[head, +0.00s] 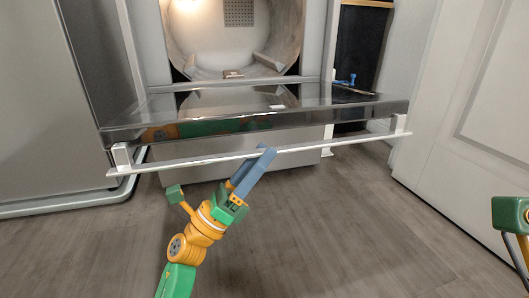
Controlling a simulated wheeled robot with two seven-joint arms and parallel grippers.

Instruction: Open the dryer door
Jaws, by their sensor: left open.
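The dryer door (330,114) is swung down and open, its glossy panel lying roughly level in front of the lit, round drum (200,45). A long pale handle bar (190,162) runs along the door's outer side on two end brackets.
A grey appliance front (45,120) stands at the left, and a white panelled door (470,110) at the right. A dark gap (358,50) with a small blue item (347,80) lies right of the dryer. The wooden floor (330,230) in front is clear.

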